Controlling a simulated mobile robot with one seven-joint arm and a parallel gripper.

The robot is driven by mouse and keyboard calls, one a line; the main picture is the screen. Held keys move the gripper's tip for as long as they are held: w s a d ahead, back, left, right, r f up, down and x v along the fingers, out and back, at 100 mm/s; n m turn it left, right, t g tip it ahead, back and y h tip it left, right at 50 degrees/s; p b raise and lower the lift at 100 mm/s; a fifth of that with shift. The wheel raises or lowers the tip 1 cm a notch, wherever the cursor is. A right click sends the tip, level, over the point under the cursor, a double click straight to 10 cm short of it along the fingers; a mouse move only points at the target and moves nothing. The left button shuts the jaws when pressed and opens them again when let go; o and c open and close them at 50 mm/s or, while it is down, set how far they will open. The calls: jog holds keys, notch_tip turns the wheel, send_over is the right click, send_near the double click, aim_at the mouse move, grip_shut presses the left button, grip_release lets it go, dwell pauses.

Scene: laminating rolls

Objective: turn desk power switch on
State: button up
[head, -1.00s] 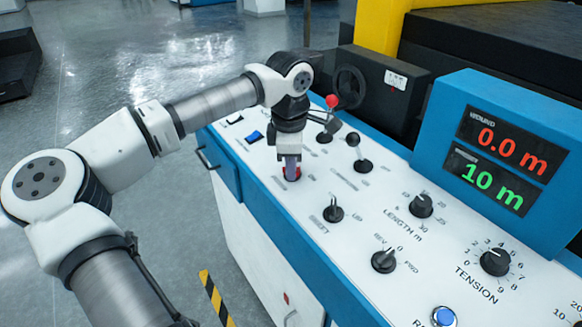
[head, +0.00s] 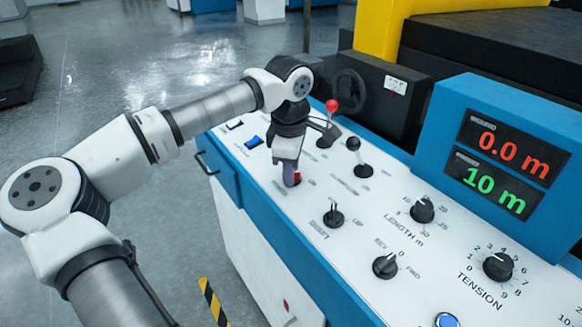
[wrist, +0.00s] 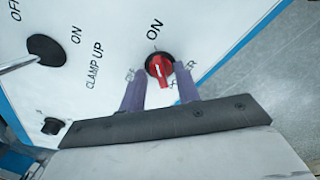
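The desk power switch is a red rotary knob (wrist: 160,69) on a dark round base in the wrist view, with ON printed above it and a partly hidden label below. In the head view only a bit of the red knob (head: 297,178) shows beside my fingers. My gripper (wrist: 161,78) has its two purple fingers apart, one on each side of the knob, with no clear grip on it. In the head view my gripper (head: 291,178) is tilted, its fingertips low at the panel.
A red-tipped lever (head: 332,106), a black-knobbed lever (head: 354,145) and a small selector (head: 334,216) stand near my gripper on the white panel. A display box (head: 495,155) rises at the right, reading 0.0 m and 10 m.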

notch_tip(320, 180, up, 14)
jog(key=s+b, duration=0.1)
jog(key=shift+s+a+f, duration=0.15)
jog(key=shift+s, duration=0.2)
dwell(0.4)
